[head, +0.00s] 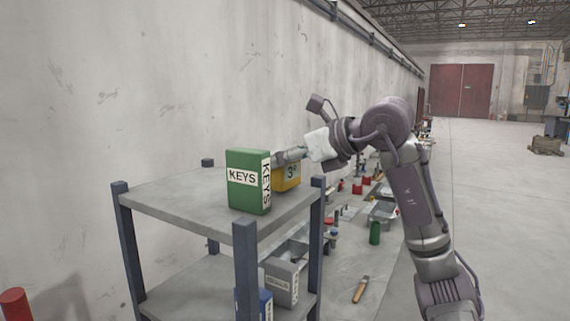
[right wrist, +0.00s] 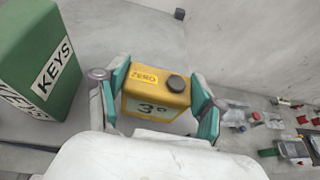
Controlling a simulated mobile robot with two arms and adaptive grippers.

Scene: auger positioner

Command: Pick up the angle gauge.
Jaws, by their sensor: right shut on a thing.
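The angle gauge is a small yellow box marked "3°" (head: 290,181). On the top shelf it shows behind and right of the green KEYS box, which hides part of it. In the right wrist view the gauge (right wrist: 152,84) has a "ZERO" label and a dark round knob. My right gripper (right wrist: 156,98) has its teal-padded fingers on both sides of the gauge and is shut on it. I cannot tell whether the gauge touches the shelf. My left gripper is not in view.
The green KEYS box (head: 245,181) stands close beside the gauge on the grey shelf unit (head: 190,204). A grey box (head: 282,282) is on the lower shelf. Several tools and parts lie on the floor along the wall.

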